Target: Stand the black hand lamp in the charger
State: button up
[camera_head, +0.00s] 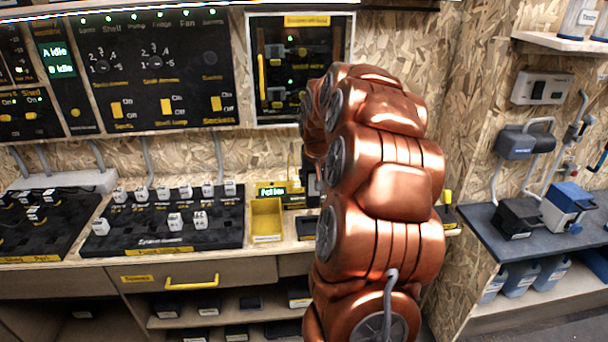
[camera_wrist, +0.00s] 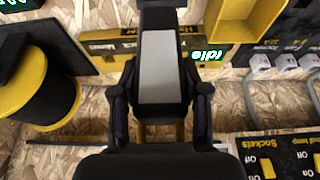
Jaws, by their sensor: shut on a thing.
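In the wrist view the black hand lamp (camera_wrist: 162,68), with a long pale grey panel on its face, is between the two fingers of my gripper (camera_wrist: 160,95). The fingers are shut on its sides. In the head view my copper arm hides the gripper and most of the lamp. A lit sign (camera_head: 272,190) stands on the bench left of my arm.
A yellow tray (camera_head: 266,220) sits on the bench beside the sign; it also shows in the wrist view (camera_wrist: 240,22). A black board with white blocks (camera_head: 175,240) is further left. A black and yellow spool (camera_wrist: 40,85) is close at left in the wrist view. Switch panels (camera_head: 165,70) line the wall.

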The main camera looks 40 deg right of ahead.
aim_at(311, 205)
jog(key=shift+w+a+f, duration=0.1)
jog(key=shift+a+f, duration=0.05)
jog(key=shift+f, duration=0.4)
jog(key=shift+w+a+f, duration=0.1)
jog(key=shift+f, duration=0.4)
jog(key=shift+s+f+b, duration=0.1)
jog(key=shift+f+b, duration=0.35)
jog(key=shift+f, duration=1.15)
jog(key=shift+f+b, duration=0.45)
jog(key=shift+f, duration=0.15)
jog(key=shift+s+f+b, duration=0.1)
jog(key=shift+f+b, duration=1.3)
jog(key=shift+f, duration=0.15)
jog(key=o, duration=1.4)
jog(key=shift+o, duration=0.3)
jog(key=o, duration=0.4)
